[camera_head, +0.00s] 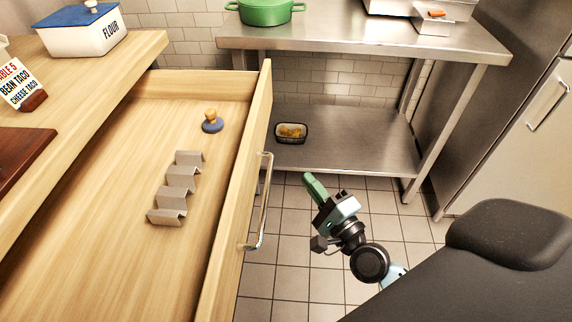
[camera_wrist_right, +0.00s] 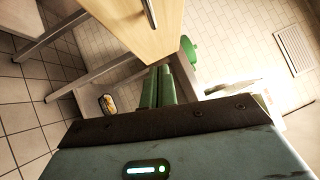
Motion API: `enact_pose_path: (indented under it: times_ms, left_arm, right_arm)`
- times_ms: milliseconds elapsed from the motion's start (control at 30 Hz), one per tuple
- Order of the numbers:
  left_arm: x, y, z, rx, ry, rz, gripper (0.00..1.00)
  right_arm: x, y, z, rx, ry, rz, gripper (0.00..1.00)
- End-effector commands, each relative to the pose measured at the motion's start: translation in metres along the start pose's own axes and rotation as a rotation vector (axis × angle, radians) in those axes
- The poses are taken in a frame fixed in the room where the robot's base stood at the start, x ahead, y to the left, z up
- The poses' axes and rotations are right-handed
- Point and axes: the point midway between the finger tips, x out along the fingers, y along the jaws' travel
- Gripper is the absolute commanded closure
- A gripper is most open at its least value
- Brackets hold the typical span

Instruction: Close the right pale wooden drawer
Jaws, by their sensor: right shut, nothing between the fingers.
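The pale wooden drawer (camera_head: 232,190) stands pulled well out in the head view. A silver bar handle (camera_head: 263,205) is on its front. Inside it lie a wavy metal taco holder (camera_head: 175,190) and a small blue press with a wooden knob (camera_head: 212,122). My right gripper (camera_head: 314,185) is shut and empty, to the right of the drawer front and apart from the handle. In the right wrist view its green fingers (camera_wrist_right: 157,88) are together, and the drawer front (camera_wrist_right: 140,25) with part of the handle shows beyond them. My left gripper is not in view.
A steel table (camera_head: 370,40) with a lower shelf stands behind, bearing a green pot (camera_head: 265,12). A black basket (camera_head: 291,133) of food sits on the shelf. A flour box (camera_head: 82,28) stands on the wooden counter. Tiled floor (camera_head: 300,270) is clear beside the drawer front.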

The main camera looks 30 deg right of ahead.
Motion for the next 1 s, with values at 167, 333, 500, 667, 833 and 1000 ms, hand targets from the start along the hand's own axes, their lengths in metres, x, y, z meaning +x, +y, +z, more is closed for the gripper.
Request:
enact_pose_path:
  times_ms: [167, 333, 500, 667, 833, 1000]
  left_arm:
    - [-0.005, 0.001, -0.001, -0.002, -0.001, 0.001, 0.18]
    - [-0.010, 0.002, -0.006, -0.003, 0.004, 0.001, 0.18]
    - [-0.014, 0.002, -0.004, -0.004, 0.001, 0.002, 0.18]
    - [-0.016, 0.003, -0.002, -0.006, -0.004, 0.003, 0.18]
    - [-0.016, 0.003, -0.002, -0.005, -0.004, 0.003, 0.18]
    - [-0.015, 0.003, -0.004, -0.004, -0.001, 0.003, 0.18]
  right_arm:
    - [0.034, -0.002, 0.000, 0.001, 0.000, -0.003, 1.00]
    - [0.052, -0.002, 0.017, 0.004, 0.000, -0.002, 1.00]
    - [0.061, -0.001, 0.026, 0.002, 0.000, 0.000, 1.00]
    - [0.063, 0.000, 0.028, 0.000, -0.001, 0.002, 1.00]
    - [0.063, 0.001, 0.028, 0.000, -0.001, 0.002, 1.00]
    - [0.064, 0.001, 0.029, 0.000, 0.000, 0.001, 1.00]
